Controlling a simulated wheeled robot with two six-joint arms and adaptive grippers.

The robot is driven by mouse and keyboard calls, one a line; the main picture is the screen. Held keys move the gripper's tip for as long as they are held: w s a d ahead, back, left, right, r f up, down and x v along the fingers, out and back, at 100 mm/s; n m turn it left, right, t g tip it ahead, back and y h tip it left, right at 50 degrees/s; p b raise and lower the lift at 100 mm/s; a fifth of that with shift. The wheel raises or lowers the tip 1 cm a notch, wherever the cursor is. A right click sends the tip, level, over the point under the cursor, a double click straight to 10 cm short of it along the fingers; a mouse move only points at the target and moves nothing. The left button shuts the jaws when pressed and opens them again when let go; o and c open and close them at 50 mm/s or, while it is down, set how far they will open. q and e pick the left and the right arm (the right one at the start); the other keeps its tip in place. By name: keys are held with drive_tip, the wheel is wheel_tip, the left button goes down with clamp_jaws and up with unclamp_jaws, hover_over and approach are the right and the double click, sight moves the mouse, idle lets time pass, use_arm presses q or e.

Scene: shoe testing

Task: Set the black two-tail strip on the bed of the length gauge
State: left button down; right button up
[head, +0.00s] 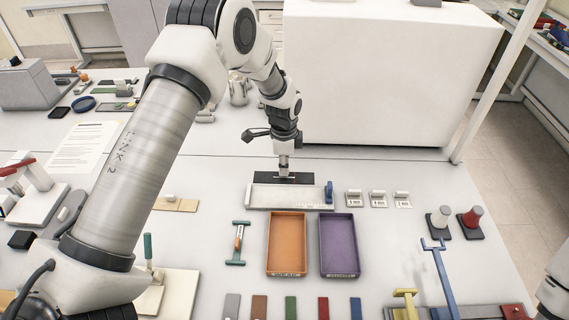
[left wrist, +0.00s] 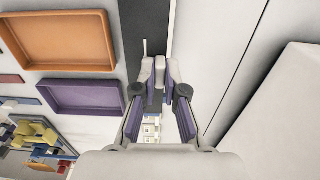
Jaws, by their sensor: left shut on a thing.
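The black two-tail strip (head: 265,178) lies flat and lengthwise just behind the length gauge (head: 262,198) in the head view. The gauge has a pale bed and a blue block at its right end. My left gripper (head: 284,168) points down and is shut on the strip. In the left wrist view, the dark strip (left wrist: 145,18) runs up from between my fingertips (left wrist: 160,72), with a narrow pale slit in it. The fingers hide part of it. I cannot tell how high it is above the table. My right gripper is out of view.
An orange tray (head: 287,271) and a purple tray (head: 355,245) stand in front of the gauge. Small labelled blocks (head: 377,199) sit to its right. A large white box (head: 390,75) stands behind. Several coloured strips lie at the front edge.

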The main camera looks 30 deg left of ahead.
use_arm(q)
drive_tip(key=b, duration=0.2)
hover_over(285, 191)
wheel_tip(285, 191, down, 4)
drive_tip(key=shift+f, duration=0.1)
drive_tip(key=shift+s+f+b, duration=0.15)
drive_tip(key=shift+f+b, duration=0.4)
drive_tip(key=shift+f, duration=0.15)
drive_tip(key=shift+w+f, duration=0.25)
drive_tip(key=shift+s+r, duration=0.1)
drive_tip(key=shift+s, duration=0.05)
idle(0.4)
drive_tip(key=shift+f+b, duration=0.55)
drive_tip(key=shift+f, duration=0.55)
